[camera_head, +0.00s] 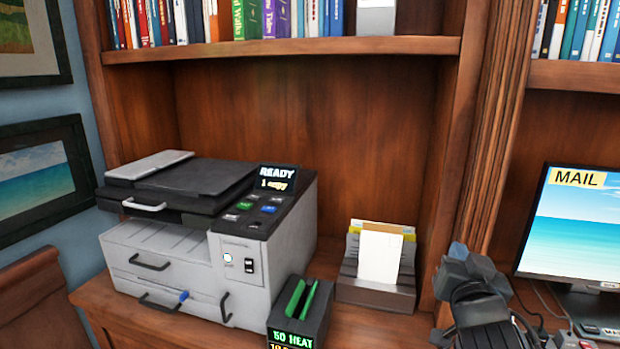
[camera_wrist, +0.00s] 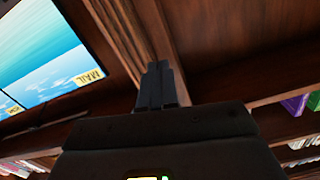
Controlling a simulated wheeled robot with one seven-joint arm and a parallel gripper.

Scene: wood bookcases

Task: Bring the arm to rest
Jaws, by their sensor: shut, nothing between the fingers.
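My arm's dark end and gripper (camera_head: 462,266) show at the lower right of the head view, in front of the bookcase post and left of the monitor. In the wrist view my gripper (camera_wrist: 158,75) has its two dark fingers pressed together, with nothing between them. The fingers appear in front of the wooden post, with no visible contact. The rest of my arm is mostly cut off by the lower edge of the head view.
A grey printer (camera_head: 265,250) stands on the wooden desk, with a small dark box (camera_head: 302,310) and a paper holder (camera_head: 375,292) to its right. A monitor (camera_head: 575,225) reads MAIL; it also shows tilted in the wrist view (camera_wrist: 45,55). A book shelf (camera_head: 280,49) runs above.

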